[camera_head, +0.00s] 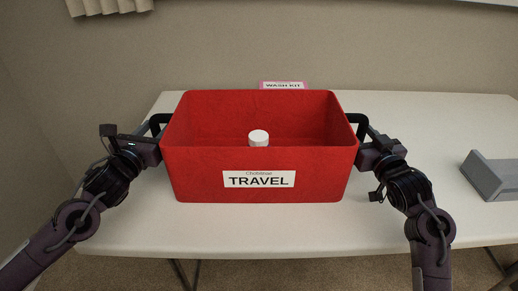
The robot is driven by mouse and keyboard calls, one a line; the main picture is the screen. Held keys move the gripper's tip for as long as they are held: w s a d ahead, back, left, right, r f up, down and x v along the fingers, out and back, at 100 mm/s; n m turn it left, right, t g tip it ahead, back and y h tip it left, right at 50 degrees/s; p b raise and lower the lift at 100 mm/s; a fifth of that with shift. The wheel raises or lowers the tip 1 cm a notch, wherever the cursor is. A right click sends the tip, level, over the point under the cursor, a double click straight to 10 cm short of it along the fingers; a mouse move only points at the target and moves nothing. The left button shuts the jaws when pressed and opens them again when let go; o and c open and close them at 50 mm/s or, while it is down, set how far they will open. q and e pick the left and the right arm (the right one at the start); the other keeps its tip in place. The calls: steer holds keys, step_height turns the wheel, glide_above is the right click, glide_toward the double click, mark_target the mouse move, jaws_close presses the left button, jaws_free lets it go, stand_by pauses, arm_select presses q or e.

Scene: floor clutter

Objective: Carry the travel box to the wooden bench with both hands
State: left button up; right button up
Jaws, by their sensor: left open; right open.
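The red travel box (200,176) stands upright on a white table, with a white "TRAVEL" label on its front. It has a black handle on its left side (157,122) and one on its right side (357,120). A small white bottle or cap (258,138) shows inside it. My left gripper (156,145) is open at the left handle. My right gripper (362,148) is open at the right handle. Whether the fingers touch the handles or surround them cannot be told. No wooden bench is in view.
The white table (440,125) has free room right of the box. A grey object (492,176) lies at its right edge. A pink-edged "WASH KIT" sign (284,85) shows behind the box. A beige wall stands behind the table, and carpet lies below.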

arm_select(q)
steer(key=shift+w+d, duration=0.1)
steer(key=shift+w, duration=0.15)
arm_select(e)
steer(key=shift+w, duration=0.25)
arm_select(q)
jaws_close()
arm_select(e)
jaws_close()
